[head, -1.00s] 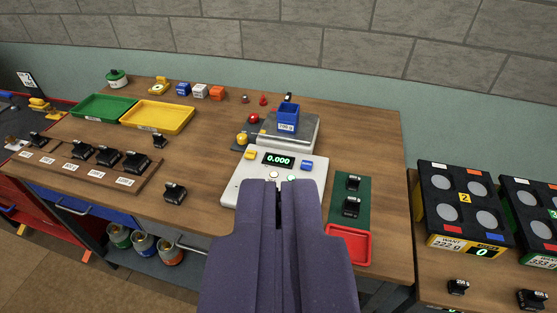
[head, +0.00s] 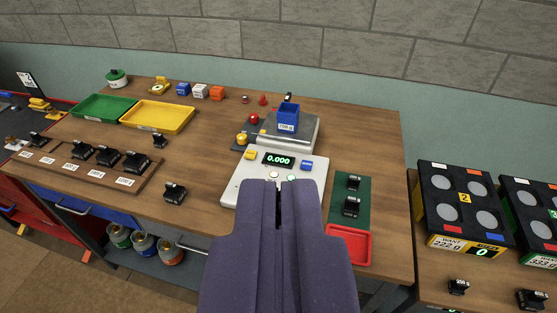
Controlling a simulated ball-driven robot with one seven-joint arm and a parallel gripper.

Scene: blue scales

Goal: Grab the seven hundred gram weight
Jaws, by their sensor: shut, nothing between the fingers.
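My gripper (head: 278,186) is shut and empty, in the lower middle of the view, in front of the scale (head: 240,178). The scale's display reads 0.000. Several black weights are in view, and their labels are too small to read, so I cannot tell which is the seven hundred gram one. Some weights (head: 108,157) stand on a wooden rack (head: 60,165) at the left. One weight (head: 174,192) stands alone left of the scale. Two more weights (head: 351,206) stand on a green mat (head: 352,226) right of the scale.
A blue bin (head: 288,116) sits on the scale's plate. Green (head: 103,106) and yellow (head: 158,115) trays lie at the back left, a red tray (head: 349,246) at front right. A black four-pad panel (head: 458,205) stands on the right table.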

